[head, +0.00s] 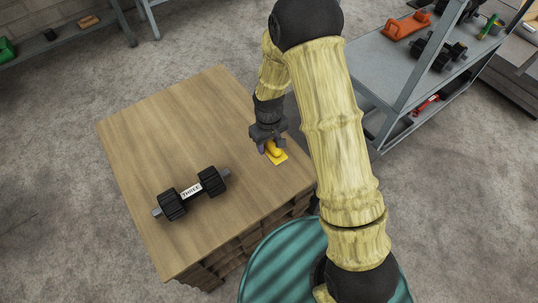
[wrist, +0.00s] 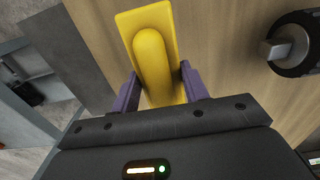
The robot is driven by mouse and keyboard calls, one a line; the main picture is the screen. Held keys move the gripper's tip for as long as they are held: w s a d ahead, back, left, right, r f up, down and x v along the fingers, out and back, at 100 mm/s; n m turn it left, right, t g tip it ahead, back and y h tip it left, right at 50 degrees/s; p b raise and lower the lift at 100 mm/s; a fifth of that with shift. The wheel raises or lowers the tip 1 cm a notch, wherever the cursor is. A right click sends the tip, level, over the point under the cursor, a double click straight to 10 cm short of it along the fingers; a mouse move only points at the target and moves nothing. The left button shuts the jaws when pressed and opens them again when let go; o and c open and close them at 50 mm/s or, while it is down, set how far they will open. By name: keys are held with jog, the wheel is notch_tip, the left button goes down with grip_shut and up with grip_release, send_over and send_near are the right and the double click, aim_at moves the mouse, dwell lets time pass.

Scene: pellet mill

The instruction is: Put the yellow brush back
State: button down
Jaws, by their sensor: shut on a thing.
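The yellow brush (head: 278,157) is at the right part of the wooden table top (head: 150,115) in the head view. It has a flat yellow plate and a rounded handle. My gripper (head: 269,147) is shut on the brush, coming from above. In the wrist view the brush (wrist: 155,50) sits between the two purple fingers of my gripper (wrist: 160,90), which close on its handle from both sides. I cannot tell whether the brush touches the table or is just above it. Its underside is hidden.
A black dumbbell-like roller part labelled THREE (head: 191,190) lies on the table, left of the brush. A grey shelf rack (head: 395,70) stands at the right, with an orange brush-shaped thing (head: 406,25) on its upper shelf and a red thing (head: 426,104) lower down.

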aim_at(269, 153)
jog(key=shift+f, duration=1.1)
jog(key=shift+f, duration=1.9)
jog(key=shift+f+b, duration=0.15)
jog(key=shift+b, duration=0.2)
jog(key=c, duration=0.7)
grip_release()
